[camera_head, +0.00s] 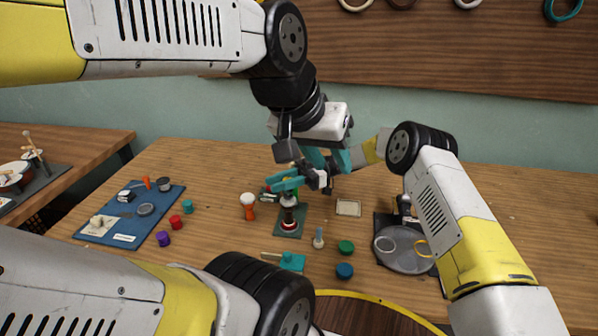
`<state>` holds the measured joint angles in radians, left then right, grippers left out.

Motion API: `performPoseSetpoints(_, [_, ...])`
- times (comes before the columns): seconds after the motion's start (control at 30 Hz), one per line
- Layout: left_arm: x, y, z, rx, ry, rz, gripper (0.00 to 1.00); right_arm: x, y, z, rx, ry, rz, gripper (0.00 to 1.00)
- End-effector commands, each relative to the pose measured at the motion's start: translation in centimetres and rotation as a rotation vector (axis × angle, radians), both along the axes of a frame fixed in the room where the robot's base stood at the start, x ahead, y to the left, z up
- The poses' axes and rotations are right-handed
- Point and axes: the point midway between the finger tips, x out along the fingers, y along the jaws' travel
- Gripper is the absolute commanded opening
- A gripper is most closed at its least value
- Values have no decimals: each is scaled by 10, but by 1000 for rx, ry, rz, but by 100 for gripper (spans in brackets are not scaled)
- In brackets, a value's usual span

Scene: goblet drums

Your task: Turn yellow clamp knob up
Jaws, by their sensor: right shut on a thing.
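A dark and red upright piece with a pale top (289,205) stands on a small green mat (287,232) at mid table. A small yellow-green patch (298,187) shows just above it, close to the teal jaws; I cannot tell if this is the yellow clamp knob. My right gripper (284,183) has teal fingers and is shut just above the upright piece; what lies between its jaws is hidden. My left gripper (329,160) is just right of it, below its white body; its teal fingers overlap other parts, so their opening is unclear.
An orange and white goblet drum (248,206) stands left of the mat. A small card (348,208), a green disc (346,247) and a blue disc (344,270) lie to the right. A blue tray (171,203) is at left and a grey round plate (405,258) at right.

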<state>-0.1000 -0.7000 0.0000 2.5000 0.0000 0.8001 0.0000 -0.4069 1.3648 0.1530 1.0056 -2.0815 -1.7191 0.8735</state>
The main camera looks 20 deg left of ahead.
Motion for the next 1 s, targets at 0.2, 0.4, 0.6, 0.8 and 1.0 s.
performPoseSetpoints(0.2, [0,0,0,0,0,0,36,0,1,4,8,2,6,0])
performPoseSetpoints(0.4, [0,0,0,0,0,0,36,0,1,4,8,1,5,26])
performPoseSetpoints(0.6, [0,0,0,0,0,0,36,0,1,3,6,1,5,47])
performPoseSetpoints(0.8, [0,0,0,0,0,0,36,0,0,2,4,0,4,47])
performPoseSetpoints(1.0, [0,0,0,0,0,0,36,16,-12,0,3,-1,2,47])
